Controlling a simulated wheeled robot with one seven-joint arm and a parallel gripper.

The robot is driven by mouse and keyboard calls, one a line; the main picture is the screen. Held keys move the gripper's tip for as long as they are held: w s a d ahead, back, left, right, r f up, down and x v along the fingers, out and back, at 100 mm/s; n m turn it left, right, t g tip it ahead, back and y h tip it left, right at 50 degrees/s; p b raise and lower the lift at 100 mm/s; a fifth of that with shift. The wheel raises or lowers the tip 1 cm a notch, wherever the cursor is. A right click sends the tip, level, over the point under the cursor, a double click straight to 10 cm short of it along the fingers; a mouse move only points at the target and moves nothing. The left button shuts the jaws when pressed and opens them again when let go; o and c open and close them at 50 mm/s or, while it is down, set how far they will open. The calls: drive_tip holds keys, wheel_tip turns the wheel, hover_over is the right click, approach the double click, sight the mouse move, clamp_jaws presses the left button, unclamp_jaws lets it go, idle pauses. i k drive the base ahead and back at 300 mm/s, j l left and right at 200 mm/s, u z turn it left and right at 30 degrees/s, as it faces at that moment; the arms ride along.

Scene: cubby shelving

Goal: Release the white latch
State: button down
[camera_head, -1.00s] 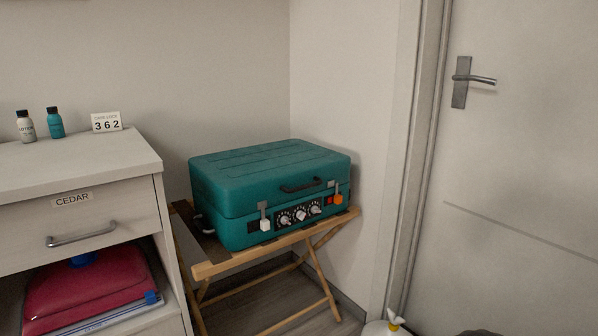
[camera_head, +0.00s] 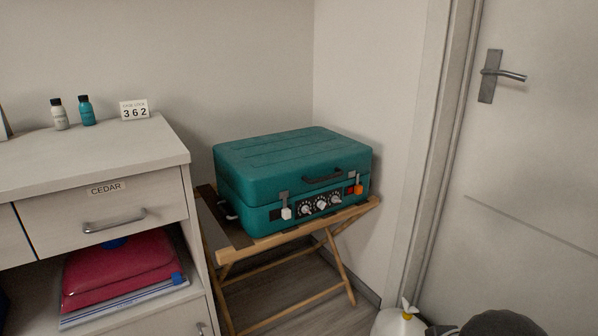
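The white latch (camera_head: 286,213) is a small white block hanging from a grey metal hasp on the front left of a closed teal case (camera_head: 290,155). An orange latch (camera_head: 358,189) sits on the front right of the case. Between the two latches are a dark carry handle (camera_head: 322,178) and a dark panel with several round knobs (camera_head: 321,204). The white latch appears to hang down over the case front; its exact catch state is too small to tell. My gripper is not in view.
The case rests on a wooden folding stand (camera_head: 262,243) in the corner. A cabinet (camera_head: 70,160) with a CEDAR label stands left. A door (camera_head: 540,150) is at right. A white bag-like thing (camera_head: 399,324) and a dark rounded shape (camera_head: 502,324) are low right.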

sight(286, 212)
drive_tip(key=i+l+u, duration=0.45)
drive_tip(key=l, duration=0.25)
drive_tip(key=i+l+u, duration=0.2)
drive_tip(key=l, duration=0.15)
drive_tip(key=k, duration=0.05)
